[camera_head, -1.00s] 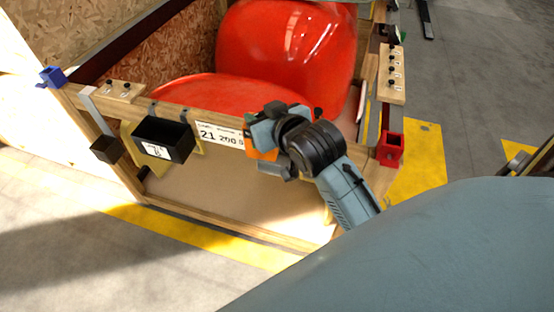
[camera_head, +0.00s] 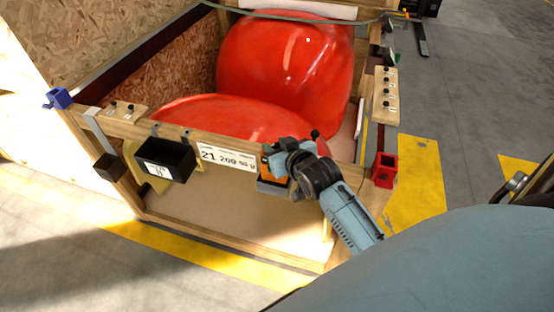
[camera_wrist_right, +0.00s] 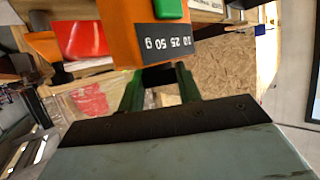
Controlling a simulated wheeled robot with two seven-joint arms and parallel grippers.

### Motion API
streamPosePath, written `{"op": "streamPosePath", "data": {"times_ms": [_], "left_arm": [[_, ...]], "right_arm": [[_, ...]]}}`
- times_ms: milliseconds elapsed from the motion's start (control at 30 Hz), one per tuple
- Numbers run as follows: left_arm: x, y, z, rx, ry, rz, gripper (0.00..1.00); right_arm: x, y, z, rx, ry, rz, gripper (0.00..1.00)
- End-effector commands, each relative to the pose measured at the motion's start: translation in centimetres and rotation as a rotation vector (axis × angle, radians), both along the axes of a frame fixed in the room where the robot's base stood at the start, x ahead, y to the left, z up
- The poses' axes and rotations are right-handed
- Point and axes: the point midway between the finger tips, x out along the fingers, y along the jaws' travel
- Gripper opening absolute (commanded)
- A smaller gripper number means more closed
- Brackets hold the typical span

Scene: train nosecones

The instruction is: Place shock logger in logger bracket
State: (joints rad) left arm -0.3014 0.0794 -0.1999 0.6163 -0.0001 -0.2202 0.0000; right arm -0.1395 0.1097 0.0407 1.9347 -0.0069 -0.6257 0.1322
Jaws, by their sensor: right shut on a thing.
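The shock logger (camera_head: 277,172) is an orange block at the right part of the crate's front top rail. In the right wrist view the logger (camera_wrist_right: 120,36) fills the top middle, with a black "10 25 50 g" label and a green patch. My right gripper (camera_head: 279,157) is shut on it from above. A dark grey tray-like piece (camera_head: 271,188), which looks like the logger bracket, is on the crate front directly under the logger. The arm and logger partly hide it, so I cannot tell whether the logger is seated in it. My left gripper is not in view.
The wooden crate holds large red nosecones (camera_head: 285,60). A white number label (camera_head: 228,158) and a black box (camera_head: 166,159) are on the front rail, left of the logger. A red corner piece (camera_head: 383,170) is to the right, a blue one (camera_head: 58,98) far left.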

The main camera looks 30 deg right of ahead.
Motion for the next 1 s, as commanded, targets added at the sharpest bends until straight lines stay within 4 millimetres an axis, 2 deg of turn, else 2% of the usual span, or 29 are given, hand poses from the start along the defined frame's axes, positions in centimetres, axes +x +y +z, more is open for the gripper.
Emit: {"op": "streamPosePath", "data": {"times_ms": [200,300,667,700,867,1000], "left_arm": [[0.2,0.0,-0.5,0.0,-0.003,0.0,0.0],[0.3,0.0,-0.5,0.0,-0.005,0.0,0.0],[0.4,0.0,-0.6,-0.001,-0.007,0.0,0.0],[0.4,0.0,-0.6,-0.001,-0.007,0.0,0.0],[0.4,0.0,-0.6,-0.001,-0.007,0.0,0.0],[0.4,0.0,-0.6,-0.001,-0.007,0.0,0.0]], "right_arm": [[0.0,0.0,-2.9,0.0,-0.001,0.0,0.0],[0.0,0.0,-3.7,0.0,-0.003,0.0,0.0],[0.0,0.0,-4.0,-0.001,-0.002,0.0,0.0],[0.0,0.0,-4.2,-0.001,0.0,0.0,0.35],[0.0,0.0,-4.1,-0.001,0.0,0.0,0.56],[0.0,0.0,-4.1,-0.001,0.0,0.0,0.56]]}}
